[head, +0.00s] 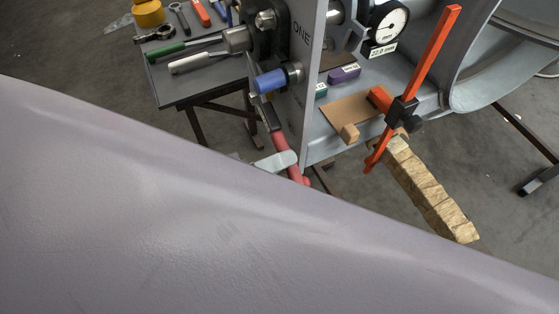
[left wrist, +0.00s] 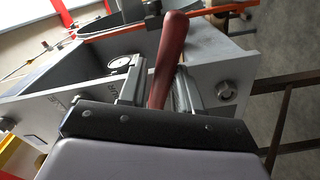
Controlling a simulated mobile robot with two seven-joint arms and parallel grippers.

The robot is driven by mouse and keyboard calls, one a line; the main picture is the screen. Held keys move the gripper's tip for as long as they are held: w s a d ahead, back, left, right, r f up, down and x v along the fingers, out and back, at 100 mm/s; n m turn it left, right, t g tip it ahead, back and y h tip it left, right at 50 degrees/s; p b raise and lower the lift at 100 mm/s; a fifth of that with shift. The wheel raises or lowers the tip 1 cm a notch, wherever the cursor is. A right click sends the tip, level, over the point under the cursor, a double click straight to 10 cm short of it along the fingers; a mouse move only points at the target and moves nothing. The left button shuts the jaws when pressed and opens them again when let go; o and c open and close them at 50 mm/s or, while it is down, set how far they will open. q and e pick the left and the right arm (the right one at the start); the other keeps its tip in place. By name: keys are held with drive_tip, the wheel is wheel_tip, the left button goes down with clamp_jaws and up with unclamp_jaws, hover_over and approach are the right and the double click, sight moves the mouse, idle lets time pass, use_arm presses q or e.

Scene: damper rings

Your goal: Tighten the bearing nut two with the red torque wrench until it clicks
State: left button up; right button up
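The red torque wrench (head: 283,150) hangs slanted beside the grey plate in the head view. Its dark upper part runs up behind or beside a blue cylinder, and I cannot tell what its head is on. My left gripper (head: 280,162) is at the red handle. In the left wrist view the red handle (left wrist: 168,60) stands between the gripper's fingers (left wrist: 158,98), which appear closed on it. A nut (left wrist: 225,90) shows at the right end of the plate there. I cannot tell which nut is bearing nut two. My right gripper is not in view.
The upright plate (head: 302,85) is marked ONE. A blue cylinder (head: 270,81) sticks out from it. A dial gauge (head: 388,22), an orange clamp (head: 428,60) and a wooden beam (head: 432,192) are to the right. A tool table (head: 205,92) stands left. My large arm link fills the foreground.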

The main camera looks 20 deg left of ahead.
use_arm(q)
drive_tip(key=shift+w+a+f+m+b, duration=0.35)
drive_tip(key=shift+f+m+b, duration=0.25)
drive_tip(key=shift+f, duration=0.25)
drive_tip(key=shift+w+a+f+m+b, duration=0.3)
drive_tip(key=shift+a+f+m+b, duration=0.1)
drive_tip(key=shift+f+b, duration=0.4)
drive_tip(key=shift+w+a+f+m+b, duration=0.35)
drive_tip(key=shift+f+m+b, duration=0.2)
drive_tip(key=shift+f, duration=0.35)
drive_tip(key=w+a+f+m+b, duration=0.3)
drive_tip(key=a+f+b, duration=0.1)
drive_tip(key=f+b, duration=0.1)
drive_tip(key=shift+w+b, duration=0.15)
drive_tip(key=shift+b, duration=0.15)
drive_tip(key=w+a+f+m+b, duration=0.3)
drive_tip(key=w+a+b, duration=0.1)
drive_tip(key=b, duration=0.1)
drive_tip(key=shift+a+f+m, duration=0.15)
drive_tip(key=shift+a+m, duration=0.2)
drive_tip(key=shift+a, duration=0.05)
